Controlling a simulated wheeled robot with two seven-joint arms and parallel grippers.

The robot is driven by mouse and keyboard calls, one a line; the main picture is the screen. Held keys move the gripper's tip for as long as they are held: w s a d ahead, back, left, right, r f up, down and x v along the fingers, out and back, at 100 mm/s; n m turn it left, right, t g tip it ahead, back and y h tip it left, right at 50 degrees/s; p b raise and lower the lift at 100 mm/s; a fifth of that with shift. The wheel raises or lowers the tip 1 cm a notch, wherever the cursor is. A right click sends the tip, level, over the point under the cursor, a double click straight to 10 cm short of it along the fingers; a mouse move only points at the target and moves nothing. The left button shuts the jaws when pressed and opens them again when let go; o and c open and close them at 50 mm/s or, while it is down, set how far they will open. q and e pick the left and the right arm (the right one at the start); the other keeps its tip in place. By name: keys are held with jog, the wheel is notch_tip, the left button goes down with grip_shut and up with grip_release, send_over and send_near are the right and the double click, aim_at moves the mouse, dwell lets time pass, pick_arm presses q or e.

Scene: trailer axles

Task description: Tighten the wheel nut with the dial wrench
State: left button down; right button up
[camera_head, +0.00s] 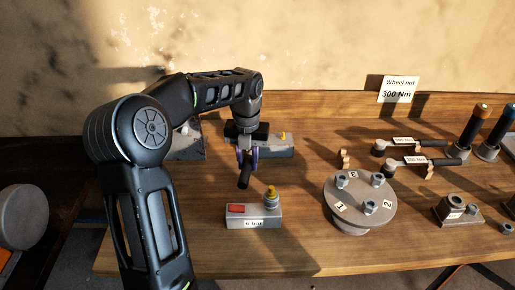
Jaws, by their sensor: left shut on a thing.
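My left gripper (247,158) points down over the left-middle of the bench. It is shut on a dark rod-like tool (244,179), whose lower end sticks out below the fingers above the bench. The rest of this tool is hidden, so I cannot tell whether it is the dial wrench. A round grey hub (345,216) stands right of the gripper, with several wheel nuts, including one nut (370,207), and number tags on top. Two dark-handled wrenches, the rear one (428,143) and the front one (438,161), lie on rests at the right with labels. My right gripper is out of view.
A sign (397,89) at the back reads "Wheel nut 300 Nm". A grey block (240,215) with a red panel and yellow-topped knob stands in front of the gripper. A similar block (280,149) stands behind. Upright cylinders (472,127) and a socket block (447,217) fill the right.

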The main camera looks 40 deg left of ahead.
pick_arm(q)
jog(key=shift+r, duration=0.2)
jog(key=shift+r+p, duration=2.1)
jog(key=shift+r, duration=0.05)
jog(key=shift+r, duration=0.1)
